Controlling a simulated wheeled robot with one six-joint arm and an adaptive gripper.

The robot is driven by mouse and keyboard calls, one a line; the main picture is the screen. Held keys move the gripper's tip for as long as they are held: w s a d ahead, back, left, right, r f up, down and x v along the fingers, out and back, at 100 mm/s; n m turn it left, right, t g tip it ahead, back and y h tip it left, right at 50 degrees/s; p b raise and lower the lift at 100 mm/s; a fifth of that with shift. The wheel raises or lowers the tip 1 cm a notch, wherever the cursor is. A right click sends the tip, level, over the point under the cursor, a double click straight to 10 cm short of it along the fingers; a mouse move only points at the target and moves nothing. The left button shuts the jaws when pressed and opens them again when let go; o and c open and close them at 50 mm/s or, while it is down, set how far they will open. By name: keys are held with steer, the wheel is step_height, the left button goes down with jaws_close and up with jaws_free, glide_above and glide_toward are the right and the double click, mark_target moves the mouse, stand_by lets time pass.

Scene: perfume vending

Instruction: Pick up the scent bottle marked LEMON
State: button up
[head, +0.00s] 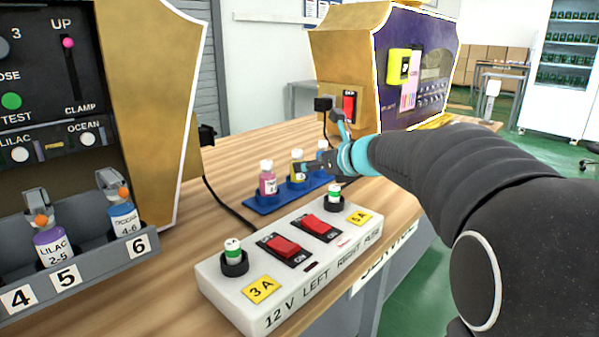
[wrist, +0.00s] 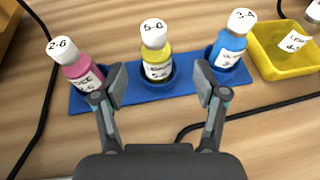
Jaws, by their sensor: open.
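My gripper (wrist: 160,84) is open, with one finger to each side of a yellow bottle (wrist: 157,61) in the wrist view. The bottle has a white cap marked 5-6 and stands in the middle place of a blue rack (wrist: 183,88). Its label is small, and I cannot read the name surely. A pink bottle (wrist: 79,68) capped 2-6 stands left of it, and a blue bottle (wrist: 229,48) stands right. In the head view my gripper (head: 326,146) is by the yellow bottle (head: 297,166), partly hiding the rack's right end.
A yellow tray (wrist: 263,58) holds another bottle (wrist: 297,38), its label unclear. A white switch box (head: 215,279) stands in front of the rack. Black cables (wrist: 188,128) lie on the wooden table. A gold-sided machine (head: 345,60) stands behind, and LILAC (head: 50,240) sits at left.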

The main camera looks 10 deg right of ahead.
steer(key=shift+x, duration=3.15)
steer(key=shift+s+a, duration=0.15)
steer(key=shift+a, duration=0.05)
steer(key=c, duration=1.3)
